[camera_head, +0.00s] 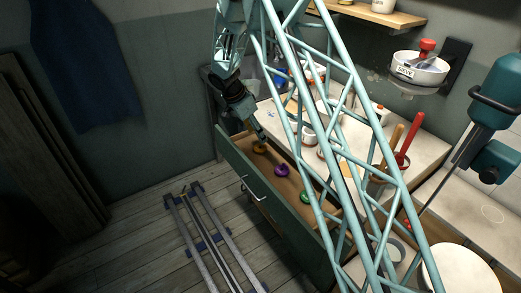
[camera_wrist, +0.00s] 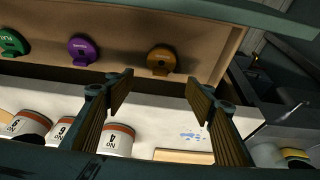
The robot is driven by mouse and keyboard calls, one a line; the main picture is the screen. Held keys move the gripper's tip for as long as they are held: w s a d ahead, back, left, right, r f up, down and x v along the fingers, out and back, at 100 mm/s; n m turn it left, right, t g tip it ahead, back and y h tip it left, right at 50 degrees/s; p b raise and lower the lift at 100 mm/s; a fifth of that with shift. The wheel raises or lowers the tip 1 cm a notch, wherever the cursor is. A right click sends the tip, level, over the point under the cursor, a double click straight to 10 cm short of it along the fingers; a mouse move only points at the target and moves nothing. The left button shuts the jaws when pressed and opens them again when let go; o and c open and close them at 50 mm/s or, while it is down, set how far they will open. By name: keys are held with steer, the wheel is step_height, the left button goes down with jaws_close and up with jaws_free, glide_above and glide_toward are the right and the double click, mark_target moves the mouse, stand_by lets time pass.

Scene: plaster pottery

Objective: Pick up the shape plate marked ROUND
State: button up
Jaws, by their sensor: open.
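Three shape plates lie in an open drawer (camera_head: 235,158): an orange-brown plate (camera_head: 260,147), a purple plate (camera_head: 282,171) and a green plate (camera_head: 305,196). In the wrist view the orange-brown plate (camera_wrist: 161,60) is ahead of my fingers, the purple plate (camera_wrist: 82,49) is to its left, and the green plate (camera_wrist: 12,43) is at the left edge. Their lettering is too small to read surely, so I cannot tell which is marked ROUND. My gripper (camera_wrist: 160,97) is open and empty; in the head view it is just above the orange-brown plate.
The worktop behind the drawer holds white numbered pots (camera_wrist: 116,140), tools and a red-handled tool (camera_head: 408,145). A sieve (camera_head: 420,68) hangs on the wall. The drawer's walls border the plates closely. Floor rails (camera_head: 212,235) lie in front.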

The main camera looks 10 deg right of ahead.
mark_target(262, 147)
steer(key=shift+x, duration=1.25)
steer(key=shift+f, duration=0.1)
steer(key=shift+x, duration=2.5)
steer(key=shift+c, duration=0.7)
steer(key=c, duration=0.9)
steer(key=shift+r, duration=0.55)
steer(key=a, duration=0.1)
steer(key=s+a, duration=0.1)
steer(key=a, duration=0.1)
steer(key=shift+s+a, duration=0.15)
steer(key=shift+a, duration=0.2)
step_height(262, 147, up, 14)
steer(key=shift+f+p, duration=0.1)
steer(key=shift+p, duration=0.25)
